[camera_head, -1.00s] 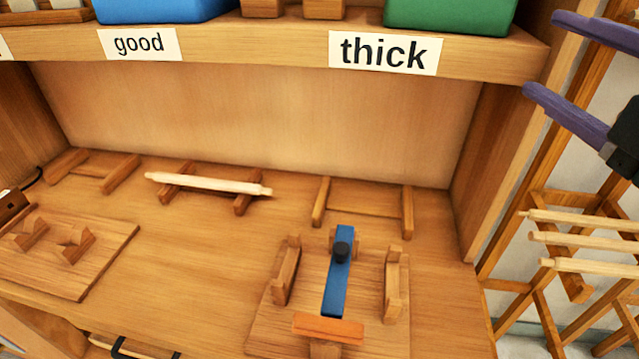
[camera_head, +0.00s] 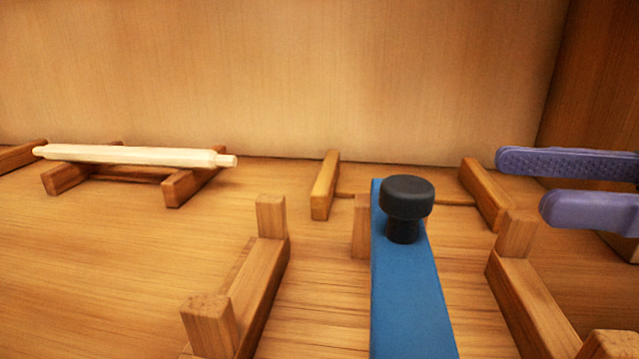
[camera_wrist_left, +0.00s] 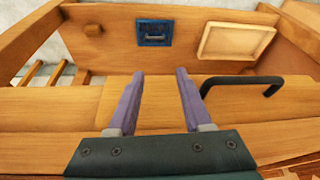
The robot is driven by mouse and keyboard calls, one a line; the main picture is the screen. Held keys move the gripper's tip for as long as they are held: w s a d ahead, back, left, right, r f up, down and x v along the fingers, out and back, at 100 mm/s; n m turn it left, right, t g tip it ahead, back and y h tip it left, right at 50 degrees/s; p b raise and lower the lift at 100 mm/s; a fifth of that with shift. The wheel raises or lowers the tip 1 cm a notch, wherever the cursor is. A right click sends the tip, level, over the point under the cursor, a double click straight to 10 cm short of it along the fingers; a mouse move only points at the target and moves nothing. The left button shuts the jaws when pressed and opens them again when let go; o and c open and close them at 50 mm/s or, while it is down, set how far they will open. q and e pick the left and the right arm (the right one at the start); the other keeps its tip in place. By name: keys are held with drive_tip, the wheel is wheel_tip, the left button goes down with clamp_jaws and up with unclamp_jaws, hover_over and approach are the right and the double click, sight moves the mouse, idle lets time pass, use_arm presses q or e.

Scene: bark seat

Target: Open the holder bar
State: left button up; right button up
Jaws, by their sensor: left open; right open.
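The holder bar (camera_head: 408,295) is a flat blue bar with a black knob (camera_head: 405,205) on its far end. It runs lengthwise between two wooden side cradles, the left one (camera_head: 258,275) and the right one (camera_head: 525,285); its near end is cut off by the frame. My right gripper (camera_head: 520,185) comes in from the right with purple fingers apart and empty, to the right of the knob and not touching it. My left gripper (camera_wrist_left: 160,100) is open and empty in the left wrist view, above a wooden front with a black handle (camera_wrist_left: 242,84).
A pale wooden rod (camera_head: 135,156) lies across a wooden rest at the back left. An empty wooden rest (camera_head: 325,185) stands behind the bar. The back wall (camera_head: 300,70) closes off the bench.

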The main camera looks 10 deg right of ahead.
sight(408, 183)
drive_tip(key=shift+s+a, duration=0.15)
drive_tip(key=shift+a, duration=0.25)
drive_tip(key=x, duration=0.3)
drive_tip(key=p+x, duration=0.1)
drive_tip(key=x, duration=0.4)
drive_tip(key=shift+s+a+f, duration=0.15)
drive_tip(key=shift+s+a, duration=0.15)
drive_tip(key=shift+a, duration=0.15)
use_arm(q)
drive_tip(key=shift+s+d+r, duration=0.1)
drive_tip(key=shift+s+r, duration=0.15)
drive_tip(key=shift+s, duration=0.25)
drive_tip(key=shift+s+r, duration=0.25)
drive_tip(key=shift+s, duration=0.25)
use_arm(e)
drive_tip(key=c, duration=1)
clamp_jaws()
